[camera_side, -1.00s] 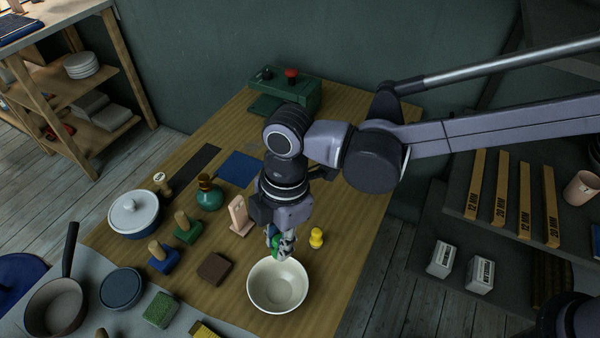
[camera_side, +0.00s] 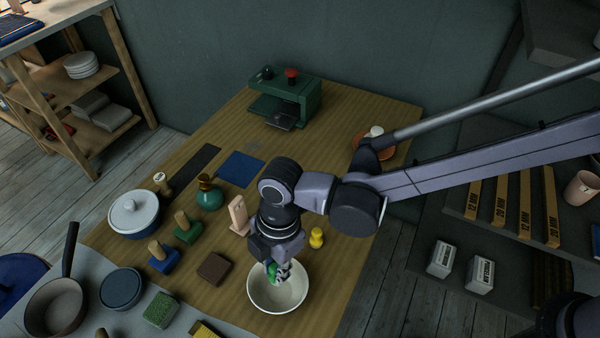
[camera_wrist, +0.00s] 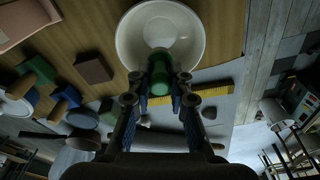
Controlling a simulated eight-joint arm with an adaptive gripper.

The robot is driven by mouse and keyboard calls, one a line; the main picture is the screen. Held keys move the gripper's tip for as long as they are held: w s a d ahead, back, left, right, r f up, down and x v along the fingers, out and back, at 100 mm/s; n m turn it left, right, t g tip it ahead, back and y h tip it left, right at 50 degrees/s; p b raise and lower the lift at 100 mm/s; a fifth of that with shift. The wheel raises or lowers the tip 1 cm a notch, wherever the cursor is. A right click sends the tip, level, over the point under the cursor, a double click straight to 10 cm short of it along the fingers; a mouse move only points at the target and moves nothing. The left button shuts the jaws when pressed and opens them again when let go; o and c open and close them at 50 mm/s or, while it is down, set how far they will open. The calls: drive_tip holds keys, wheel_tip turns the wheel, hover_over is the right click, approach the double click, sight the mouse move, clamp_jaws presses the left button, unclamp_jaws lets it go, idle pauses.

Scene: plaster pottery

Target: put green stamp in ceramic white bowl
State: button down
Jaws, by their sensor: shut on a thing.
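My gripper (camera_side: 279,272) points down over the white bowl (camera_side: 290,302) and is shut on a green stamp (camera_side: 271,272). The stamp's green side shows between the fingers in the wrist view (camera_wrist: 160,78); the fingers hide part of it. The bowl also shows in the wrist view (camera_wrist: 133,36), open and with its near rim next to the fingertips. In the side view the stamp overlaps the far part of the bowl's opening. I cannot tell whether its lower end is below the rim. Another green stamp with a wooden handle (camera_side: 188,232) stands on the table to the left.
A yellow knob-shaped piece (camera_side: 316,238) stands right behind the bowl.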

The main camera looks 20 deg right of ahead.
sight(276, 265)
drive_tip(key=shift+f, duration=1.85)
drive_tip(key=c, duration=1.2)
unclamp_jaws()
drive_tip(key=shift+o, duration=0.2)
drive_tip(key=shift+r, duration=0.1)
drive_tip(key=shift+r, duration=3.45)
drive_tip(key=shift+d, duration=0.1)
